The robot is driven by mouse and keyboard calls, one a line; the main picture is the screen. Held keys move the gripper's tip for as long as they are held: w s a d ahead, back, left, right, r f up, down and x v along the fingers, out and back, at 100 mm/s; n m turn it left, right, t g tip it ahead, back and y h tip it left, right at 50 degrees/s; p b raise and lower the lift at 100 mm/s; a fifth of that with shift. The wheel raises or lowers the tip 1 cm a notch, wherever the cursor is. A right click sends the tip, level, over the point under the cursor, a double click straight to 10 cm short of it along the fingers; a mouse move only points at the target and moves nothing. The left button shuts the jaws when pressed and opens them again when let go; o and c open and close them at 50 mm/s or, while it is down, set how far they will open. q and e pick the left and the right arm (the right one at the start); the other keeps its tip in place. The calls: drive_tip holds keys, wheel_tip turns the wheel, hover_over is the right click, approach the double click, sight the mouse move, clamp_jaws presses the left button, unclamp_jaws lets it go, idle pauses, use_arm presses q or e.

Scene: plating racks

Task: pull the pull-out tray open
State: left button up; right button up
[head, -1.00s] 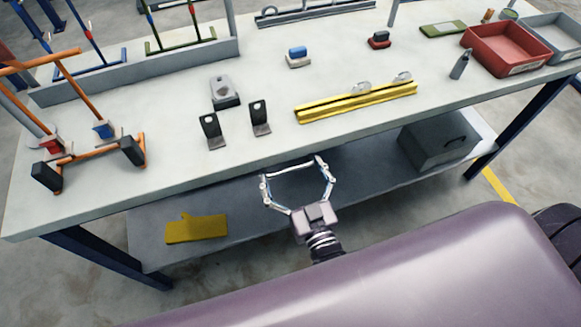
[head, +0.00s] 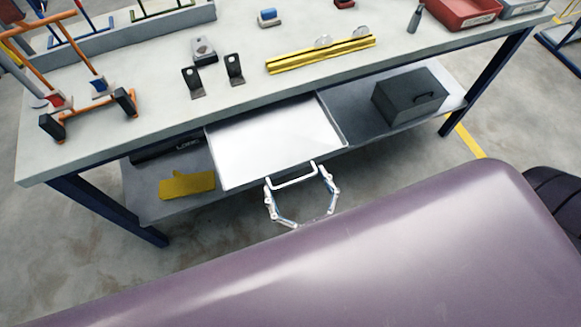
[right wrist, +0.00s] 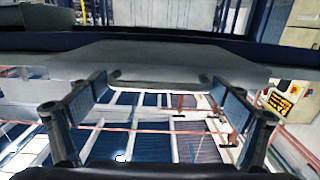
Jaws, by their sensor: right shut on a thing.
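The pull-out tray (head: 275,140) is a shiny metal tray under the workbench top. It stands well out past the bench's front edge, and its bare upper surface shows. Its bow handle (head: 292,182) is at the front edge. My right gripper (head: 297,180) is at this handle, its two fingers at the handle's ends, shut on it. In the right wrist view the fingers (right wrist: 162,92) stand either side of the handle bar (right wrist: 160,84). My left gripper is not in view.
The workbench (head: 120,140) carries a yellow rail (head: 320,55), black brackets (head: 235,70) and an orange rack (head: 88,110). On the lower shelf are a yellow glove (head: 187,186) and a grey box (head: 410,95). My purple body fills the foreground.

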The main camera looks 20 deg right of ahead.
drive_tip(key=shift+s+d, duration=0.1)
drive_tip(key=shift+s, duration=0.5)
drive_tip(key=o, duration=1.4)
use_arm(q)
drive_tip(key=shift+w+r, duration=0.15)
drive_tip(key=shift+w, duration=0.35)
use_arm(e)
drive_tip(key=s, duration=1.2)
drive_tip(key=shift+s+d, duration=0.1)
drive_tip(key=shift+d, duration=0.1)
